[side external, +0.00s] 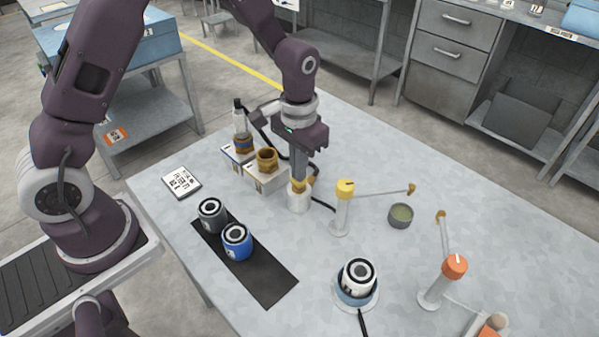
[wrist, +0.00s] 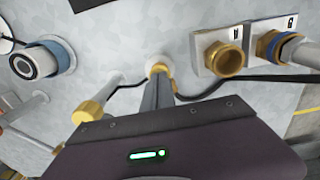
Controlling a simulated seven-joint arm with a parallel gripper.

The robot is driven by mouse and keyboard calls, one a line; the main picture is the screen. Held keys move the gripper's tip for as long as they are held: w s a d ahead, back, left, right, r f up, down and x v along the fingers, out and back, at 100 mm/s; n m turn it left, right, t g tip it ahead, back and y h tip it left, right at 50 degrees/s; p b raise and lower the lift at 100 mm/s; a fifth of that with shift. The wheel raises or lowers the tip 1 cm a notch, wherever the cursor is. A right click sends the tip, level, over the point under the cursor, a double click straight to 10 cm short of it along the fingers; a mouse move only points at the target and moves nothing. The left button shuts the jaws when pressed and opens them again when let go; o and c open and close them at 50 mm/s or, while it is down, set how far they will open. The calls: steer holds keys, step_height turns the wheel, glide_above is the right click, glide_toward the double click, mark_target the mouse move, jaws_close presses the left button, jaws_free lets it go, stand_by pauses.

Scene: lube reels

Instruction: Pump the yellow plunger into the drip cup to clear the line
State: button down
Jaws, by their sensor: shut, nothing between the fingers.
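The yellow plunger (side external: 298,187) tops a short white cylinder (side external: 299,203) on the table. My gripper (side external: 299,176) points down over it, shut and empty, with its tips at or very near the plunger's top. In the wrist view the fingers (wrist: 159,84) partly cover the plunger (wrist: 158,69); I cannot tell whether they touch it. The drip cup (side external: 400,216), a small grey cup with a greenish inside, stands to the right. The brass tip (side external: 411,189) of a yellow-capped post's (side external: 344,190) arm is near and above the cup in the picture.
Grey (side external: 211,214) and blue (side external: 237,240) cans sit on a black mat (side external: 259,281). A white-and-blue can (side external: 358,277) and an orange-capped post (side external: 455,267) stand in front. Black hoses run nearby.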

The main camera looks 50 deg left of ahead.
steer(key=shift+r, duration=0.1)
step_height(320, 180, up, 6)
steer(key=shift+r, duration=0.7)
stand_by(0.6)
steer(key=s+a+r+t, duration=0.2)
steer(key=s+r+t, duration=0.1)
steer(key=s+r, duration=0.75)
steer(key=s+r+t, duration=0.2)
steer(key=s+r, duration=0.1)
steer(key=s, duration=0.9)
steer(key=shift+a+r+t, duration=0.3)
steer(key=shift+a+r, duration=0.05)
steer(key=shift+a, duration=0.1)
